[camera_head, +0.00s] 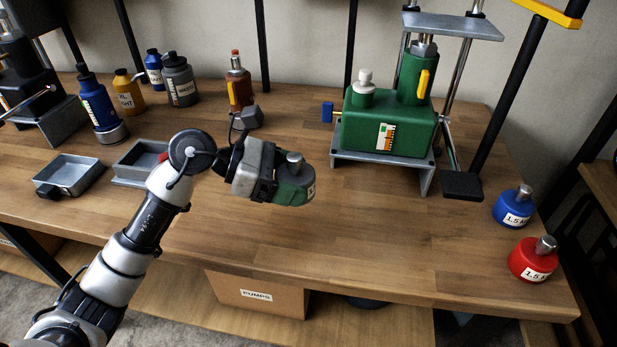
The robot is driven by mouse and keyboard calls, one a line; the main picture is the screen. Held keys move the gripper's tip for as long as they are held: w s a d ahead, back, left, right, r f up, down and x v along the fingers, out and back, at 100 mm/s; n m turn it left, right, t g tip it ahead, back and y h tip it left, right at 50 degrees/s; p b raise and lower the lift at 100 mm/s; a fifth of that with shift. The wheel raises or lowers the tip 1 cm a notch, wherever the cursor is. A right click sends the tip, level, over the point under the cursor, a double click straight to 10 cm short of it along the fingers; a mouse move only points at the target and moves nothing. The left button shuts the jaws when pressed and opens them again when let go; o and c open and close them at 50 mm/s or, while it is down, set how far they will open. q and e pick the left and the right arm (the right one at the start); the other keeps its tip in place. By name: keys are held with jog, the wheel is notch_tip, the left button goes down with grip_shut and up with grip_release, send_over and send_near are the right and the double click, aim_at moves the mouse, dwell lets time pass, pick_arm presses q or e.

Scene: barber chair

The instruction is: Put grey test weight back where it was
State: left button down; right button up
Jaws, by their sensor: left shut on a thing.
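The weight is roughly upright over the middle of the wooden workbench (370,240). I cannot tell for sure whether its underside touches the bench. The gripper hides its left part. A blue weight (512,208) and a red weight (532,262), both with labels starting "1.5", stand at the bench's right end. My right gripper is not in view.
A green pump-like machine (388,125) on a metal stand fills the back right. Several bottles, including a brown one (238,85), stand at the back left. Metal trays (68,178) lie at the left. The bench is clear between the held weight and the blue and red weights.

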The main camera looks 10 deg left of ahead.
pick_arm(q)
send_over(268, 209)
notch_tip(268, 209, down, 4)
jog(key=shift+r, duration=0.25)
jog(key=shift+f+p, duration=0.5)
jog(key=shift+f, duration=1.4)
jog(key=shift+f, duration=0.15)
jog(key=shift+f, duration=0.1)
jog(key=shift+c, duration=0.4)
grip_release()
jog(key=shift+s, duration=0.1)
